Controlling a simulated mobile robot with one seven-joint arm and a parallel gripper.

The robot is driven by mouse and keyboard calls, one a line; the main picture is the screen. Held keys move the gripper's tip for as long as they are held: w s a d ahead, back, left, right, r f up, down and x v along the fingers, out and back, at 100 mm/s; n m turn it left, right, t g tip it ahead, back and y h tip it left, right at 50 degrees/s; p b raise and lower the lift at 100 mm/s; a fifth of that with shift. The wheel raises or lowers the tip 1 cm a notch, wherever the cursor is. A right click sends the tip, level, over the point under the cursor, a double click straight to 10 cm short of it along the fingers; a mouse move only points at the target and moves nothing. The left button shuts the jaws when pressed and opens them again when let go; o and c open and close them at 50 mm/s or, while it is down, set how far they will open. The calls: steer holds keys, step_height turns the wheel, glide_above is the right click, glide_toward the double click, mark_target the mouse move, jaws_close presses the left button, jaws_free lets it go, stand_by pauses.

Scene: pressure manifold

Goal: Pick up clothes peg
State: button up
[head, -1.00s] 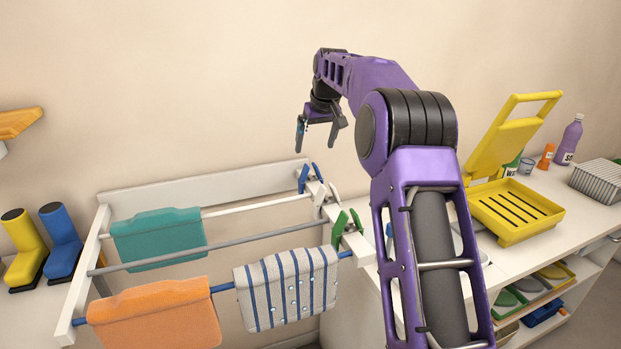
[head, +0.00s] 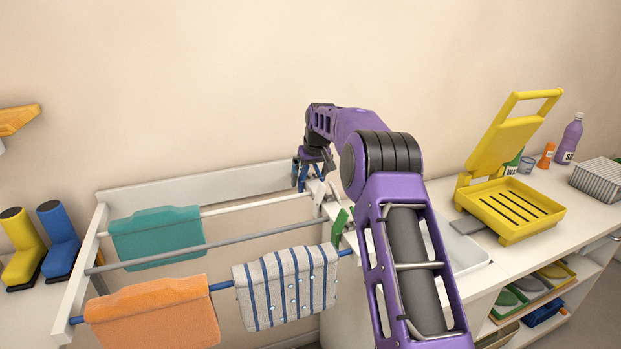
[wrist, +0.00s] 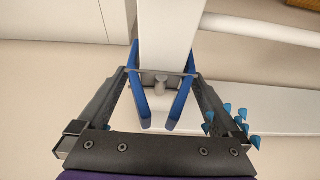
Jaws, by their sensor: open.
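A blue clothes peg (head: 302,176) sits at the back right corner of the drying rack (head: 95,250). In the wrist view the blue peg (wrist: 181,100) shows as two blue arms in a V, on the end of a white rail (wrist: 167,35). My gripper (wrist: 161,74) is open, with one dark finger on each side of the peg's arms. I cannot tell whether the fingers touch the peg. In the head view my gripper (head: 310,172) is low over that corner and partly covers the peg. A green peg (head: 339,226) stands nearer on the same side rail.
Teal, orange and striped cloths (head: 287,285) hang on the rack's bars. A yellow tray with a raised lid (head: 512,208) stands on the counter at right. Yellow and blue boots (head: 60,240) stand at far left. The wall is close behind the rack.

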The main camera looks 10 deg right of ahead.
steer(key=shift+w+f, duration=0.15)
steer(key=shift+f, duration=0.1)
steer(key=c, duration=1.1)
steer(key=shift+o, duration=0.2)
steer(key=shift+r, duration=0.15)
step_height(320, 180, up, 10)
steer(key=shift+f+p, duration=0.1)
steer(key=shift+p, duration=0.8)
